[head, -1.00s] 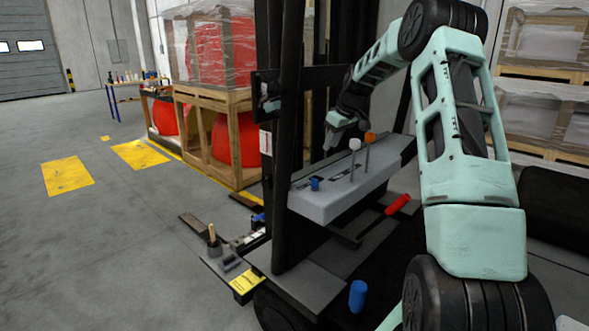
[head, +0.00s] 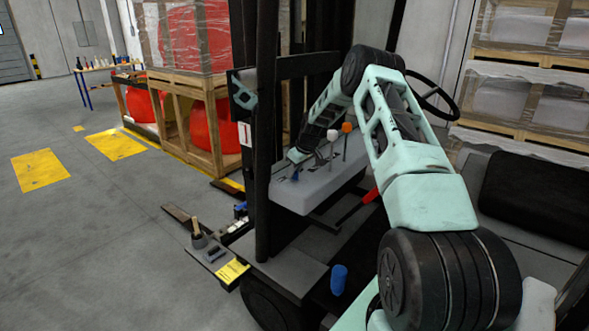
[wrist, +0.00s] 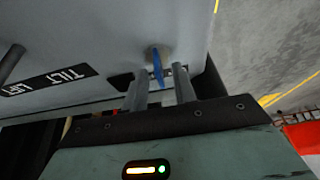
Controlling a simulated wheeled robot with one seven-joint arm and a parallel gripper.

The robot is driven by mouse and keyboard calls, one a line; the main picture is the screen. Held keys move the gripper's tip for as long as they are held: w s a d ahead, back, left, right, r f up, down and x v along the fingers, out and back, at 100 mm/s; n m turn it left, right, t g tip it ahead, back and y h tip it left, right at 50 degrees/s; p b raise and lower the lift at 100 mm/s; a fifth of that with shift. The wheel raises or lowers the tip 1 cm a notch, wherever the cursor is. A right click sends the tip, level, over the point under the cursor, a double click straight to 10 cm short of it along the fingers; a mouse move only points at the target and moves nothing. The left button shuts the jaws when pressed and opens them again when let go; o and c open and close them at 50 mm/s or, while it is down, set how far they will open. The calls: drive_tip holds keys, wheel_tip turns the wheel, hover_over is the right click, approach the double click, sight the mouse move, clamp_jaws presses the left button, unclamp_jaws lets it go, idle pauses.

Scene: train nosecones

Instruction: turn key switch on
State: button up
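The key switch is a small blue key (wrist: 157,68) in a round base on the grey console (wrist: 90,30). In the head view the key (head: 294,175) sits near the console's left end, partly behind my gripper. My gripper (wrist: 160,77) is open in the wrist view, with one finger on each side of the blue key. Gaps show between the key and both fingers. In the head view my gripper (head: 297,158) reaches down to the console beside the key. Its fingers are too small there to make out.
Two levers, one with a white knob (head: 327,153) and one with an orange knob (head: 346,127), rise from the console close to my arm. A steering wheel (head: 435,97) is behind. A dark mast post (head: 264,130) stands left. A red handle (head: 370,196) is below.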

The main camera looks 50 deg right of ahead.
drive_tip(key=shift+w+f, duration=0.15)
drive_tip(key=shift+f, duration=0.2)
clamp_jaws()
drive_tip(key=m+h+b, duration=0.1)
drive_tip(key=m+b, duration=0.1)
drive_tip(key=m, duration=0.1)
drive_tip(key=shift+a+f+b, duration=0.1)
drive_tip(key=shift+f+b, duration=0.05)
drive_tip(key=shift+b, duration=0.25)
drive_tip(key=m+h+b, duration=0.1)
drive_tip(key=m, duration=0.2)
drive_tip(key=m+g+h+b, duration=0.1)
drive_tip(key=m, duration=0.2)
drive_tip(key=shift+b, duration=0.4)
drive_tip(key=m+g+h, duration=0.1)
drive_tip(key=m, duration=0.2)
drive_tip(key=m+g, duration=0.1)
drive_tip(key=m, duration=0.1)
drive_tip(key=shift+r+m+h+b, duration=0.2)
drive_tip(key=shift+m+h+b, duration=0.15)
drive_tip(key=shift+m+h, duration=0.05)
